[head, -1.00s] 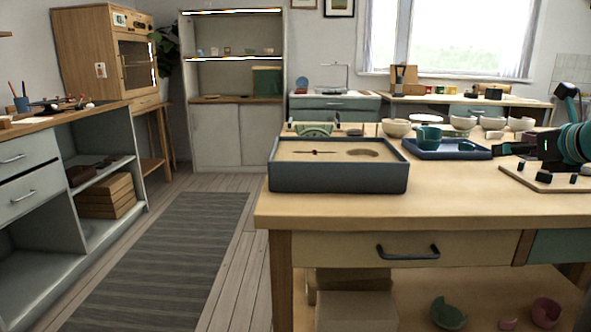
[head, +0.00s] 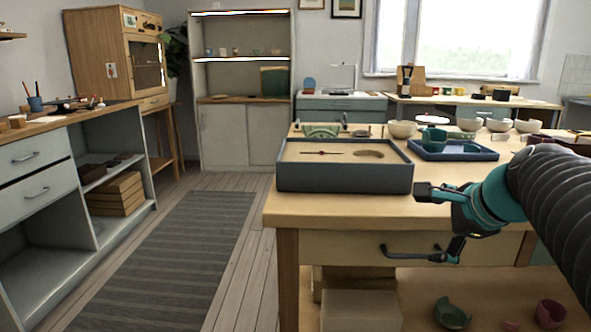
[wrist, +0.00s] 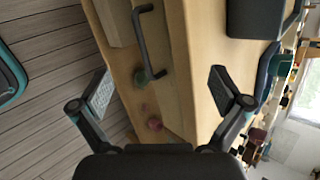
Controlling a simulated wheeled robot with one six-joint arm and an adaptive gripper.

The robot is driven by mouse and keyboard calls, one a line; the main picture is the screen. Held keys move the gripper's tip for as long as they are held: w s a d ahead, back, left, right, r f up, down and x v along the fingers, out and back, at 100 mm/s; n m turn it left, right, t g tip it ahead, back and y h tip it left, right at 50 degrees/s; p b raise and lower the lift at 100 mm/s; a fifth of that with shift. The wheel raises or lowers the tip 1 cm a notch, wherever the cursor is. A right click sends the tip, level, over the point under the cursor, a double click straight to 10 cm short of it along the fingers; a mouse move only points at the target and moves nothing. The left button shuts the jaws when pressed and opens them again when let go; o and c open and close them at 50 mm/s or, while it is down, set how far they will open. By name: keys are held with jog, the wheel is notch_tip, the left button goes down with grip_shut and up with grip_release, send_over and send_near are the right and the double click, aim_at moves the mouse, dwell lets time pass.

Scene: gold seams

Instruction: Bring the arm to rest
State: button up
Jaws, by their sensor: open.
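My gripper (head: 420,222) is in front of the wooden workbench (head: 330,210), at its front edge near the drawer handle. In the wrist view my gripper (wrist: 160,90) has its two fingers spread wide with nothing between them. My arm comes in from the right side of the head view. The dark drawer handle (wrist: 150,45) lies beyond the fingers in the wrist view, and I see no contact with it.
A dark sand box (head: 345,178) stands on the bench top, with a blue tray (head: 452,153) of teal pieces behind it. Pale bowls (head: 402,129) stand farther back. Broken pottery (head: 452,313) lies on the lower shelf. The striped rug (head: 165,265) on the left is clear.

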jog(key=s+a+f+n+g, duration=0.1)
jog(key=s+a+f+n, duration=0.3)
jog(key=s+f+n, duration=0.2)
jog(key=s+a+f+n+g+h, duration=0.1)
jog(key=s+a+f+n, duration=0.4)
jog(key=s+n, duration=0.5)
notch_tip(320, 180, down, 2)
jog(key=n+g, duration=0.1)
jog(key=n, duration=0.1)
jog(key=shift+f+n+h+p, duration=0.15)
jog(key=shift+n+h+p, duration=0.15)
jog(key=shift+n+p, duration=0.1)
jog(key=shift+s+a, duration=0.1)
